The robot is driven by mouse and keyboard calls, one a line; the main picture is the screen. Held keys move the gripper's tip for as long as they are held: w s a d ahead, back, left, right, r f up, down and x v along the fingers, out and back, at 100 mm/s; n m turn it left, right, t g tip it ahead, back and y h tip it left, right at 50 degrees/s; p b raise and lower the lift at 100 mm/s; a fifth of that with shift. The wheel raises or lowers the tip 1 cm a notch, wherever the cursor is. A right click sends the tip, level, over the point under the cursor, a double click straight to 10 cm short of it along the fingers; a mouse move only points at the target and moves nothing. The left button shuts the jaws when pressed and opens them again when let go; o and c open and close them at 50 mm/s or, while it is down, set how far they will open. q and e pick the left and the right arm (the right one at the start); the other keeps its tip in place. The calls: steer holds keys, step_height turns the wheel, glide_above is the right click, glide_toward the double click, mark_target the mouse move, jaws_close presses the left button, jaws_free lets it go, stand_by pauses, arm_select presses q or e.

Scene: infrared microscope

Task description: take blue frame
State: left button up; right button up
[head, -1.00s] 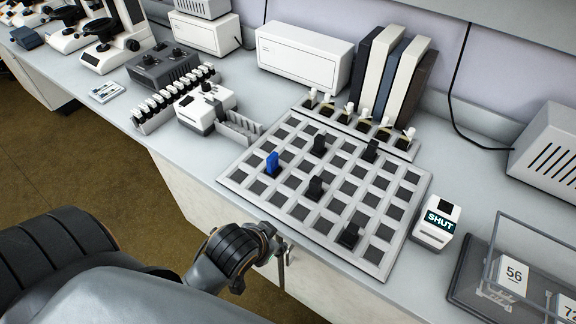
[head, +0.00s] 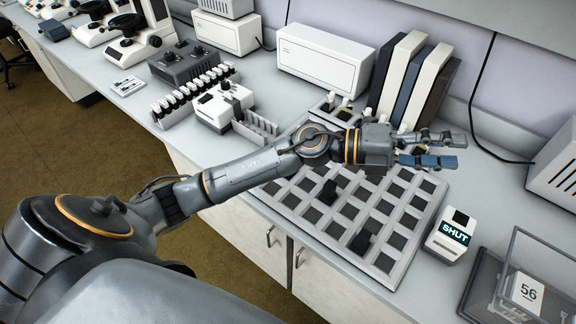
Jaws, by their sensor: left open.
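The grid tray (head: 405,262) lies on the bench with dark square cells. Two black upright pieces show on it, one near the middle (head: 329,191) and one near the front right (head: 361,242). The blue frame, which stood in the tray's left part a second ago, is now hidden behind my left arm. My left gripper (head: 455,150) is open and empty, above the tray's back right corner, with its fingers pointing right. My right gripper is not in view.
A row of white-topped pieces (head: 345,105) stands behind the tray, partly hidden by my arm. Upright binders (head: 425,80) stand close behind my gripper. A box marked SHUT (head: 451,236) and a clear case (head: 522,270) stand to the right.

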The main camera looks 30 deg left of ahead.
arm_select(q)
steer(key=w+a+f+m+g+y, duration=0.1)
steer(key=a+f+m+g+y, duration=0.5)
steer(key=a+f+y, duration=0.3)
steer(key=w+a+f+n+g+y, duration=0.15)
steer(key=a+y, duration=0.85)
steer(key=a, duration=1.3)
steer(key=shift+n, duration=0.35)
step_height(320, 180, down, 7)
steer(key=shift+f+p, duration=0.15)
steer(key=shift+p, duration=0.3)
steer(key=shift+f, duration=0.55)
steer(key=f, duration=0.1)
steer(key=f+p, duration=0.1)
steer(key=f, duration=0.2)
steer(key=shift+s+a+f, duration=0.1)
steer(key=shift+s+f, duration=0.05)
steer(key=shift+s, duration=0.15)
steer(key=shift+f+p, duration=0.3)
steer(key=shift+f, duration=0.05)
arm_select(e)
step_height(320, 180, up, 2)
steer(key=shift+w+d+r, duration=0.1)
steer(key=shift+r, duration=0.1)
